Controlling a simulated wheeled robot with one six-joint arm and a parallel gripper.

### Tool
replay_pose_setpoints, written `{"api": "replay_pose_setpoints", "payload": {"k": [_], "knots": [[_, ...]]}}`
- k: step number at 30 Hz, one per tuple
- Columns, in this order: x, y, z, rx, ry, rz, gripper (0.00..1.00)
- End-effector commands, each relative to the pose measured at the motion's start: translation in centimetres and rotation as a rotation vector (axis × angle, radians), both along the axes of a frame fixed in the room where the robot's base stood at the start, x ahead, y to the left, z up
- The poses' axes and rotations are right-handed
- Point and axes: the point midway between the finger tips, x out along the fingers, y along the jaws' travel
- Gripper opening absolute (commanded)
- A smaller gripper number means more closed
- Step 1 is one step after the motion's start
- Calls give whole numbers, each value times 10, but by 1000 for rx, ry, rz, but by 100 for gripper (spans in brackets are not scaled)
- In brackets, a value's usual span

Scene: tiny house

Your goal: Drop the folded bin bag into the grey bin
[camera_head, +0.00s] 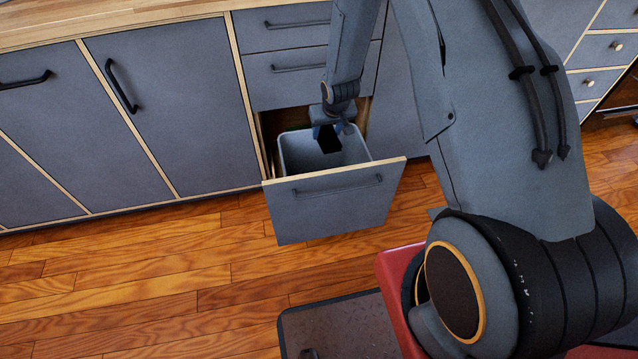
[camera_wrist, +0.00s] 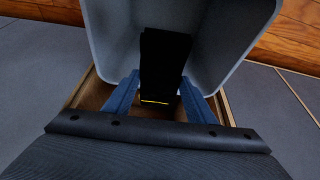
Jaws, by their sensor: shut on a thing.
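The folded bin bag (camera_head: 329,140) is a flat black piece, also seen in the wrist view (camera_wrist: 163,60), where a thin yellow line shows at its near end. My gripper (camera_head: 328,127) is shut on it, with the two blue fingers (camera_wrist: 160,92) on either side of its near end in the wrist view. The grey bin (camera_head: 293,152) stands in the pulled-out drawer, its mouth open upward. The bag hangs within the outline of the bin's mouth; how far it is below the rim I cannot tell. The bin's floor is hidden in the head view.
The open drawer's grey front (camera_head: 335,208) stands out from the cabinet row. Closed drawers (camera_head: 290,75) are above it, and a closed cabinet door (camera_head: 170,105) is to the left. The wooden floor (camera_head: 130,285) in front is clear at the left.

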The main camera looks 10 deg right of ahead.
Motion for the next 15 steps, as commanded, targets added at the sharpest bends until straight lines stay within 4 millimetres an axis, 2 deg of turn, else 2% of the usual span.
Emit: {"api": "replay_pose_setpoints", "payload": {"k": [9, 15], "knots": [[1, 0, -35, 0, 1, 0, 30], [0, 0, -51, 1, 0, -2, 30]]}}
